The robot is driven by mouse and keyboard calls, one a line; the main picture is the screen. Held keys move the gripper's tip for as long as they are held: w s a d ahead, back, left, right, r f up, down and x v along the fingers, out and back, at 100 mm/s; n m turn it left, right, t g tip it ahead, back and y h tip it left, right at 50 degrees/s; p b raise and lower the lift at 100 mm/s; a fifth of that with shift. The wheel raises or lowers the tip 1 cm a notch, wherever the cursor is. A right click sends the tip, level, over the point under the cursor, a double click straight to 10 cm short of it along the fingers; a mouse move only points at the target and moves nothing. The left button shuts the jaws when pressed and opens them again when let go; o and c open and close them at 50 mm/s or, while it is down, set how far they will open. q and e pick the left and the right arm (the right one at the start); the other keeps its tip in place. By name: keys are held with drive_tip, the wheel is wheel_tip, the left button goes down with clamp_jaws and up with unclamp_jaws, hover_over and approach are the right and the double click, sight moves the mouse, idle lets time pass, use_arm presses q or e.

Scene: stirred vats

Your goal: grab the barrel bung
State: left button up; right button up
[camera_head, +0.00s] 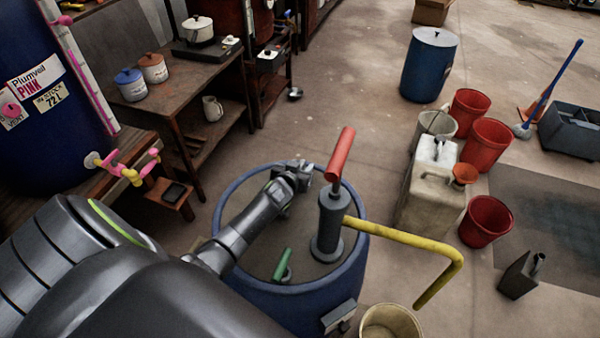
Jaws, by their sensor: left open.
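A large blue barrel (292,302) with a dark grey lid stands in the middle of the view. On the near part of its lid is a small green-handled piece (283,264) on a grey base, which looks like the barrel bung. My left gripper (301,174) is open over the far part of the lid, beyond the green piece and apart from it. My left arm crosses the lid from the left. What lies between the fingers is too small to make out. My right gripper is out of view.
A pump (329,227) with a red handle (341,151) and a yellow spout (425,243) stands on the lid, right of my gripper. A beige bucket (390,322) is under the spout. A beige canister (426,205) and red buckets stand to the right. A wooden bench is behind left.

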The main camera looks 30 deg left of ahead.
use_arm(q)
drive_tip(key=shift+c, duration=0.4)
clamp_jaws()
